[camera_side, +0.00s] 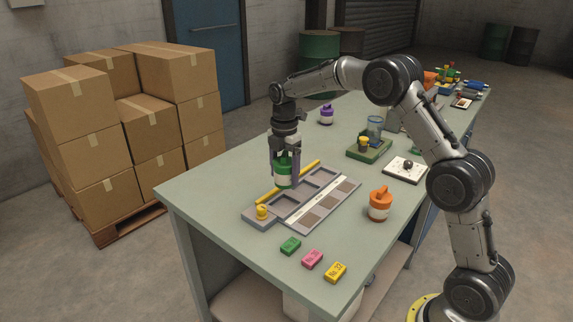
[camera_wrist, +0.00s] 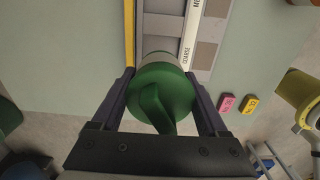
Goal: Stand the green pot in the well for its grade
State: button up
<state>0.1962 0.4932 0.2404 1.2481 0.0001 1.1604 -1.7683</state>
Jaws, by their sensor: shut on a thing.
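The green pot (camera_side: 283,168) has a pale band round its body and a green lid with a handle. My gripper (camera_side: 285,181) is shut on it from above, with one finger on each side. The pot is upright over the grey tray (camera_side: 262,223), near its back edge; I cannot tell its exact height above it. The tray has a row of wells and a white label strip (camera_side: 310,205) in front of them. In the wrist view the green pot (camera_wrist: 165,92) hides part of the tray, and the strip reads "COARSE" beside the pot.
Green (camera_side: 290,246), pink (camera_side: 312,259) and yellow (camera_side: 335,271) tags lie in front. An orange pot (camera_side: 380,205) stands right, a purple pot (camera_side: 327,115) behind.

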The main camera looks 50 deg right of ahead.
jog(key=shift+f, duration=3.25)
jog(key=shift+f, duration=0.7)
jog(key=o, duration=1.3)
jog(key=shift+c, duration=0.2)
jog(key=shift+f, duration=0.1)
jog(key=shift+w+r, duration=0.1)
jog(key=shift+r, duration=4.05)
